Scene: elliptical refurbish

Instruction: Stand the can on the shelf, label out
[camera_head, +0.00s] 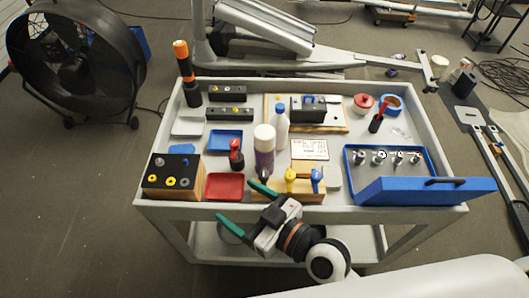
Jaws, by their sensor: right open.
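A spray can (264,159) with a white cap and a purple and white label stands upright near the middle of the cart's top tray. My right gripper (247,205) is open, with its green fingers spread, at the cart's front edge, in front of and below the can. Nothing shows between its fingers. The cart's lower shelf (345,240) shows below the top tray, partly hidden by my right arm. My left gripper is out of view.
A white bottle (281,128) with a blue cap stands close behind the can. A wooden block with yellow and blue tools (290,178) is at its right front. Red (223,187) and blue (225,140) trays lie left. An open blue case (425,190) fills the right.

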